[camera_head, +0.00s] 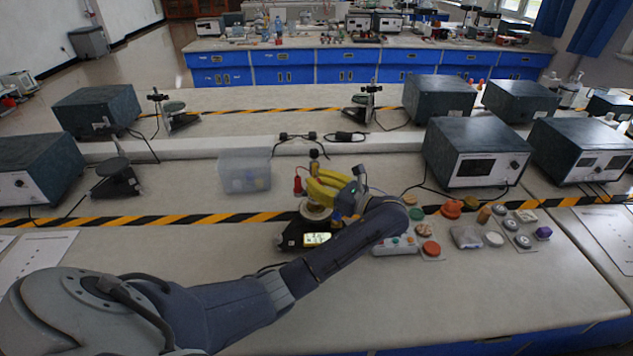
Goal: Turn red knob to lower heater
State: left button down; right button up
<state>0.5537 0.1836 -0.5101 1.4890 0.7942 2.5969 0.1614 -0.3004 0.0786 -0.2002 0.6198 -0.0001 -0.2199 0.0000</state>
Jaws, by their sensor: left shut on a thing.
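The red knob (298,185) shows as a small upright red piece at the left end of my yellow gripper fingers. My left gripper (309,188) reaches in from the lower left and is shut at the knob; the exact contact is too small to see. The heater (291,236) is a dark unit with a lit yellow-green display (317,239) and a pale round plate (314,210), below the gripper. My arm and gripper hide part of the heater and its stand. My right gripper is not in view.
A clear plastic bin (244,170) stands left of the gripper. Several coloured caps and small parts lie to the right, including a red disc (431,248). Grey instrument boxes (476,153) stand at the back right.

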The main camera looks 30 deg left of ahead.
pick_arm(q)
jog(key=shift+t, duration=0.3)
jog(key=shift+m+t+h, duration=0.8)
jog(key=shift+m+t, duration=1.1)
jog(key=shift+t, duration=0.7)
jog(key=shift+m+t+h, duration=0.7)
jog(key=shift+m+t, duration=0.2)
jog(key=shift+t, duration=0.3)
